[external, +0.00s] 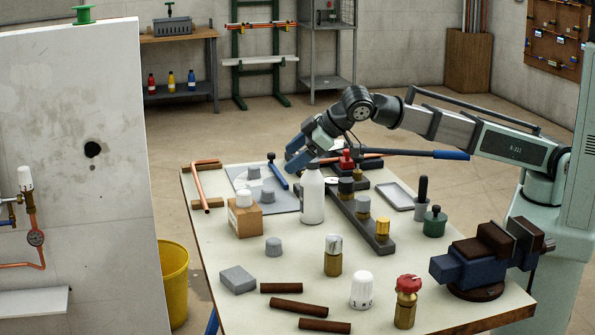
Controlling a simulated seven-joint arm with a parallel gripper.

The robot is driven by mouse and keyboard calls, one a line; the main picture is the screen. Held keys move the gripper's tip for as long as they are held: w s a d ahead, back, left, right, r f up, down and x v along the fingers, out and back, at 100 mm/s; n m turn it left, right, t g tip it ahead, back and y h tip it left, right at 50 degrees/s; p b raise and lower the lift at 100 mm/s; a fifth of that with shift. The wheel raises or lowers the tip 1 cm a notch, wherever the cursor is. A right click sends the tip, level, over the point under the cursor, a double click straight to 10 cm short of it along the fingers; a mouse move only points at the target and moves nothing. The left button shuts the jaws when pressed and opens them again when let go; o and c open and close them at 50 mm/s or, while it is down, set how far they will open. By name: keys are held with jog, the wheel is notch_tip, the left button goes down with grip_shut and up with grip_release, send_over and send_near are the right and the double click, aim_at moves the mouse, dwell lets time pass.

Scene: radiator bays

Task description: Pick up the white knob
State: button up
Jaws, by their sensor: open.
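A white knob (361,290) with dark marks around its base stands upright on the workbench (225,265) near the front edge. It is between a brass valve with a red cap (406,300) and dark brown rods. Another white cap (244,198) sits on a small cardboard box (245,218). My gripper (297,158) is open over the back of the bench, far behind the front white knob. The white bottle (312,195) stands in front of it, and the gap between its fingers is hard to see.
A blue vise (480,262) stands at the right front corner. A dark rail with fittings (360,220) runs across the middle. A silver-capped brass valve (333,255) stands just left of the front white knob. A white panel (70,120) with another white knob (25,178) rises at left.

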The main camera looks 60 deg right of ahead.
jog(key=s+a+f+n+g+y, duration=0.1)
jog(key=s+a+f+g, duration=0.1)
jog(key=s+a, duration=1)
jog(key=n+g+y, duration=0.1)
jog(key=g, duration=0.1)
send_near(362, 286)
jog(key=d, duration=0.3)
jog(key=x, duration=0.6)
jog(key=shift+w+a+f, duration=0.1)
jog(key=shift+w+f, duration=0.05)
jog(key=shift+f, duration=0.1)
jog(key=shift+a+x, duration=0.2)
jog(key=shift+x, duration=2.45)
jog(key=shift+r, duration=0.1)
jog(key=shift+c, duration=0.2)
jog(key=c, duration=1.1)
